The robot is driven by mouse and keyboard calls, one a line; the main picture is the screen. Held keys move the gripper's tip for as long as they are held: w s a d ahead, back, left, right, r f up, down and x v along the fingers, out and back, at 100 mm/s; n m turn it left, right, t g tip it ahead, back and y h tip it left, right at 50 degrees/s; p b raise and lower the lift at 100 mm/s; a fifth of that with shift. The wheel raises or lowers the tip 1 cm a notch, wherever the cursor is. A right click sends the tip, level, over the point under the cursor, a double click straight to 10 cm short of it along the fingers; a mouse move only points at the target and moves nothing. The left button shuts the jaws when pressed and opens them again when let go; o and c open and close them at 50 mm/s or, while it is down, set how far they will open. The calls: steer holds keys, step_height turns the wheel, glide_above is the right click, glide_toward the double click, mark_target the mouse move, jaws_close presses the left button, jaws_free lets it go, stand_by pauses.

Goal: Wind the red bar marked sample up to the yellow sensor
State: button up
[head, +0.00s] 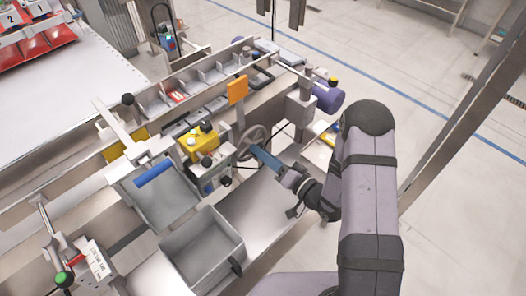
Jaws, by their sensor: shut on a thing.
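A grey spoked handwheel (247,136) stands at the middle of the machine. My gripper (254,150) reaches it from the lower right; its blue end is at the wheel's lower right rim and is shut on the wheel. The fingertips are too small to see the exact grip. A small red piece (178,97) lies in the divided channel to the upper left; it may be the red bar, but I cannot read a mark on it. A yellow block (199,146) with black knobs sits left of the wheel; I cannot tell whether it is the sensor.
An orange plate (237,90) stands upright above the wheel. A grey open bin (203,246) and a tilted tray with a blue strip (154,173) are at lower left. A purple motor (327,98) is at right. Open floor lies beyond the machine.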

steer(key=shift+m+p, duration=1)
steer(key=shift+m, duration=2.6)
steer(key=o, duration=1.1)
steer(key=shift+c, duration=0.2)
steer(key=shift+d, duration=0.1)
